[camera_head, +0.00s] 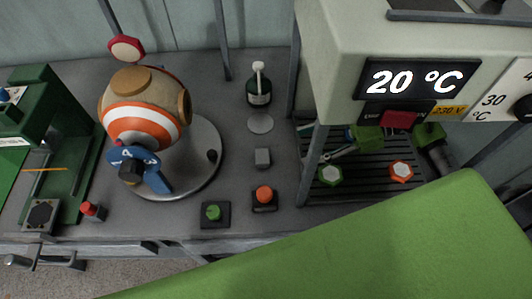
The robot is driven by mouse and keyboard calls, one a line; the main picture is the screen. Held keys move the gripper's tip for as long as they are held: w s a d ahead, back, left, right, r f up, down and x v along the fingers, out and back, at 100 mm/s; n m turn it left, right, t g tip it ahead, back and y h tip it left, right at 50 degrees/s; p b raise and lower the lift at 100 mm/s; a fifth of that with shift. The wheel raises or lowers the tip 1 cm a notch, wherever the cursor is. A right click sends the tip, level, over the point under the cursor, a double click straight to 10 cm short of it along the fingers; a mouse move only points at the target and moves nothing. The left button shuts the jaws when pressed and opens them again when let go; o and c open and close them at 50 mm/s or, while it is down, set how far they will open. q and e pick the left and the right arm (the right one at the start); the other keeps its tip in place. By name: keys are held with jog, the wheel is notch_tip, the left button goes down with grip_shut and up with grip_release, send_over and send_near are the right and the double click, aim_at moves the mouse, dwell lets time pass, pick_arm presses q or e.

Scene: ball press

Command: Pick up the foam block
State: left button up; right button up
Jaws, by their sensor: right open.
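A small grey cube (262,158), which looks like the foam block, sits on the grey worktop. It stands by itself between a pale round disc and an orange button on a dark base. Nothing touches its visible sides. My right gripper is hard to make out, and I see no fingers at the cube. My left gripper is not in view.
A striped ball (143,108) stands on a round plate to the left. An oven-like box (345,40) overhangs a slatted rack at right. A large green surface (370,245) blocks the lower right.

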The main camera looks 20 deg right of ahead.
aim_at(265, 155)
jog(key=x, duration=0.4)
jog(key=p+x, duration=0.1)
jog(key=x, duration=0.1)
jog(key=shift+a+r, duration=0.2)
jog(key=shift+a, duration=0.05)
jog(key=shift+w+a+f, duration=0.15)
jog(key=shift+a+f, duration=0.1)
jog(key=shift+a, duration=0.2)
jog(key=x, duration=0.5)
jog(key=shift+a, duration=0.15)
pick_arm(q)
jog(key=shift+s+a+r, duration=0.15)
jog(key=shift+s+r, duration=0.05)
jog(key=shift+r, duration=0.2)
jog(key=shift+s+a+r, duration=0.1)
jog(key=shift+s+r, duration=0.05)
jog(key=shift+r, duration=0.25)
pick_arm(e)
jog(key=shift+c, duration=0.3)
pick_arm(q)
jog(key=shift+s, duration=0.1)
pick_arm(e)
jog(key=c, duration=0.8)
